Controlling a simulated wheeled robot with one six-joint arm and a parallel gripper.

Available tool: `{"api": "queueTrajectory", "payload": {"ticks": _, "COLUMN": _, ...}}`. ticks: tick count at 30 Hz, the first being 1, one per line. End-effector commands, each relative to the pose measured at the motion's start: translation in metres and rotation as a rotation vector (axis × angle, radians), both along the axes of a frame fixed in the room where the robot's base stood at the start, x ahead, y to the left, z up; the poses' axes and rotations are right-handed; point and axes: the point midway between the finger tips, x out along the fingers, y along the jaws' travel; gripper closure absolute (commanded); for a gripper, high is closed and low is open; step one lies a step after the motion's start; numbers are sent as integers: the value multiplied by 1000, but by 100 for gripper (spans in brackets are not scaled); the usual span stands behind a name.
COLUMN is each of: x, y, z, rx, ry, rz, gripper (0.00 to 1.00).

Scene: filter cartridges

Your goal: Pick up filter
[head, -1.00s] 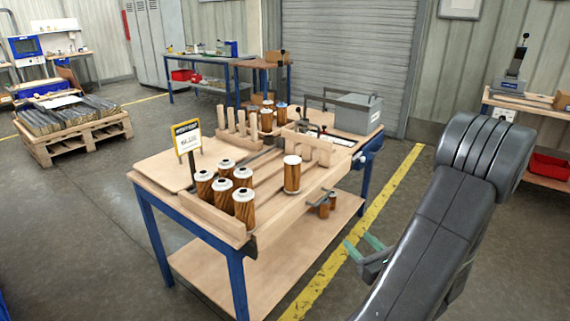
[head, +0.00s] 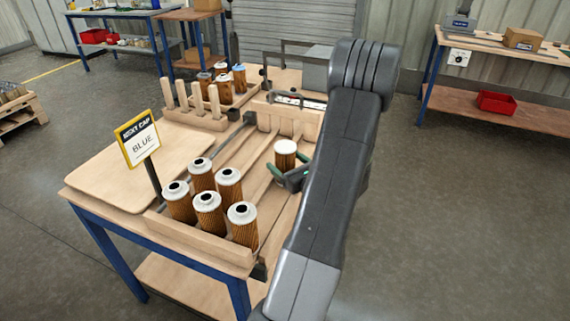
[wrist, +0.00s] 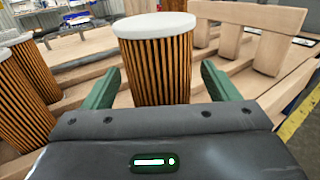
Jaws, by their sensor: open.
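A lone filter (head: 285,155) with a white cap and brown pleated side stands upright on the bench's right lane. My gripper (head: 288,172) is open right at it, with one green finger showing on each side of its lower part. In the wrist view the same filter (wrist: 157,65) stands ahead between the two green fingers of my gripper (wrist: 155,88), with gaps on both sides. Several more filters (head: 208,212) with dark holes in their white tops stand in a group at the bench's near end.
A wooden peg rack (head: 190,116) and several capped filters (head: 222,85), one blue-topped, are at the back. A wooden slotted stop (head: 290,117) stands just behind the lone filter.

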Motion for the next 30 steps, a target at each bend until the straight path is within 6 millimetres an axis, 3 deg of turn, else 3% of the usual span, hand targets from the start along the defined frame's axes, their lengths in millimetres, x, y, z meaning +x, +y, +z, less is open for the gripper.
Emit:
{"api": "queueTrajectory", "payload": {"ticks": 6, "x": 20, "y": 15, "z": -1, "rx": 0, "ry": 0, "rz": 2, "gripper": 19}}
{"api": "queueTrajectory", "payload": {"ticks": 13, "x": 22, "y": 16, "z": -1, "rx": 0, "ry": 0, "rz": 0, "gripper": 19}}
{"api": "queueTrajectory", "payload": {"ticks": 14, "x": 22, "y": 16, "z": -1, "rx": 0, "ry": 0, "rz": 0, "gripper": 21}}
{"api": "queueTrajectory", "payload": {"ticks": 21, "x": 22, "y": 16, "z": -1, "rx": 0, "ry": 0, "rz": 0, "gripper": 68}}
{"api": "queueTrajectory", "payload": {"ticks": 30, "x": 22, "y": 16, "z": 2, "rx": 0, "ry": -1, "rz": 0, "gripper": 70}}
